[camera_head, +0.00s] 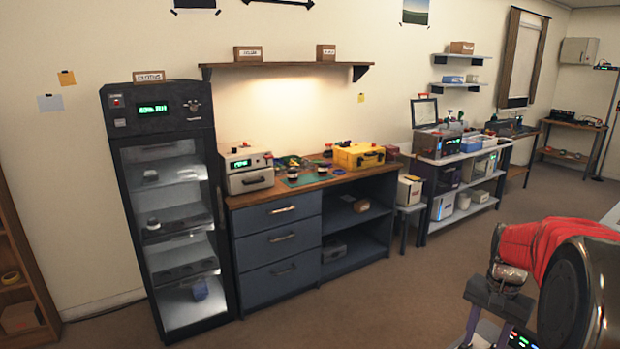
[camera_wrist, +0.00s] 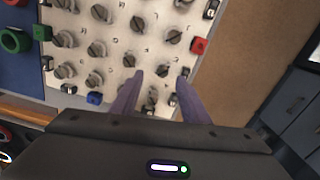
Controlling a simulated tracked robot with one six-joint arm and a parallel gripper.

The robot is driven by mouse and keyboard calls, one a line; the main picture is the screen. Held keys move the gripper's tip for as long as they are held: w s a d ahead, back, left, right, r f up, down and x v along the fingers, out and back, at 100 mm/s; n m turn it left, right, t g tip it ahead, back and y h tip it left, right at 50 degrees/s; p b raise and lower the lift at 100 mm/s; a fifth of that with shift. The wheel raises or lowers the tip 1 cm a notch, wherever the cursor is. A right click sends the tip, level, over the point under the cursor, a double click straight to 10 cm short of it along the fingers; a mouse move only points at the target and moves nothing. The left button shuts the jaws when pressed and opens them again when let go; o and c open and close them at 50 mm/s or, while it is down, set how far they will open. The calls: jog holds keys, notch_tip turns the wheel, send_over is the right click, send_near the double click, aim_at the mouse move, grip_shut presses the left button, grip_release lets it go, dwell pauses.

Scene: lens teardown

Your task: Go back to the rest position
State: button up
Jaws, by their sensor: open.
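My gripper (camera_wrist: 160,77) shows in the wrist view with its two purplish fingers apart and nothing held between them. The fingertips lie over the lower part of a pale panel (camera_wrist: 113,62) with rows of grey knobs. I cannot tell whether they touch it. In the head view, the red-covered part of my arm (camera_head: 535,245) and a dark round part fill the lower right. The gripper fingers cannot be made out there.
A brown surface (camera_wrist: 240,50) lies right of the panel. In the head view, a glass-front cabinet (camera_head: 160,130) stands left of a wood-topped blue workbench (camera_head: 270,240) with a yellow case (camera_head: 358,158). A shelved bench (camera_head: 480,198) stands further right. Brown floor (camera_head: 380,300) is clear in front.

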jog(key=s+a+r+n+t, duration=0.3)
jog(key=s+a+r+n, duration=0.2)
jog(key=s+a, duration=0.4)
jog(key=s+a+r+n+t, duration=0.2)
jog(key=s+a+r+n, duration=0.3)
jog(key=s+a, duration=0.5)
jog(key=a+r, duration=0.1)
jog(key=a, duration=0.4)
jog(key=shift+a+t, duration=0.15)
jog(key=shift+t, duration=0.25)
jog(key=shift+s, duration=0.1)
